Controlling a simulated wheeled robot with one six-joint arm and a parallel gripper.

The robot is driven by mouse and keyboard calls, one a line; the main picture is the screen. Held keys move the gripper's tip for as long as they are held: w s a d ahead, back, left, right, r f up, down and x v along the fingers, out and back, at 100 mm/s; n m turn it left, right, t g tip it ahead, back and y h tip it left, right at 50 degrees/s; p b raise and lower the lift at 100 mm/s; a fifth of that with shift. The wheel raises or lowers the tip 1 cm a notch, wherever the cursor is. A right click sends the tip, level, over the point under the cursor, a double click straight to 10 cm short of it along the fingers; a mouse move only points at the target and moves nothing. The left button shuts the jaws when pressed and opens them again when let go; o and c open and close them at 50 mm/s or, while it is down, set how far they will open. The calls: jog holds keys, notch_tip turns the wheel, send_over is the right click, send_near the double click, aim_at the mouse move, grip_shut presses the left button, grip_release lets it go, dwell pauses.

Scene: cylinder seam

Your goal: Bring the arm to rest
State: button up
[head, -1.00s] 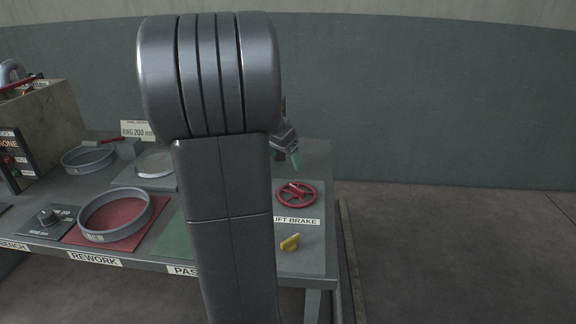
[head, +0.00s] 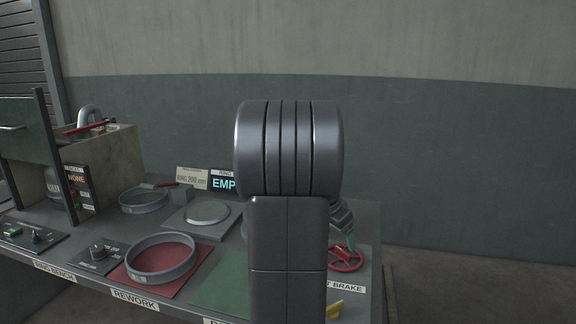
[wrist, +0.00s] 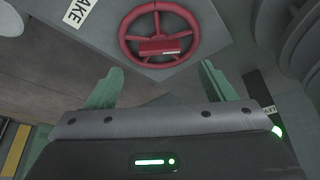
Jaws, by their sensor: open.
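My gripper (wrist: 160,88) is open in the wrist view, its two green fingers spread apart with nothing between them. The red handwheel (wrist: 158,30) of the lift brake lies beyond the fingertips, apart from them. In the head view my arm stands in front of the bench (head: 372,262) and hides part of it. The handwheel also shows in the head view (head: 346,258), partly hidden by my arm. My gripper shows there only in part, above the wheel.
A grey ring (head: 162,258) lies on the red rework mat (head: 122,278). Another ring (head: 143,200) lies farther back, left of a round plate (head: 207,212). A green mat (head: 222,284) shows bare beside my arm. A yellow piece (head: 334,309) sits at the front right. Floor right of the bench is clear.

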aim_at(343, 250)
jog(key=x, duration=0.6)
jog(key=p+v, duration=0.1)
jog(key=v, duration=1.3)
jog(key=b+x, duration=0.1)
jog(key=x, duration=1.2)
jog(key=shift+f, duration=0.4)
jog(key=shift+w+d, duration=0.1)
jog(key=shift+d, duration=0.1)
jog(key=shift+r+n+y+p, duration=0.2)
jog(key=shift+n+y+p, duration=0.1)
jog(key=shift+n+p, duration=0.75)
jog(key=n+t+y+p, duration=0.1)
jog(key=n+p, duration=0.3)
jog(key=p, duration=0.3)
jog(key=shift+p, duration=0.35)
jog(key=shift+d+f+n+y+p, duration=0.1)
jog(key=shift+f+n+y+p, duration=0.1)
jog(key=shift+n+y+p, duration=0.65)
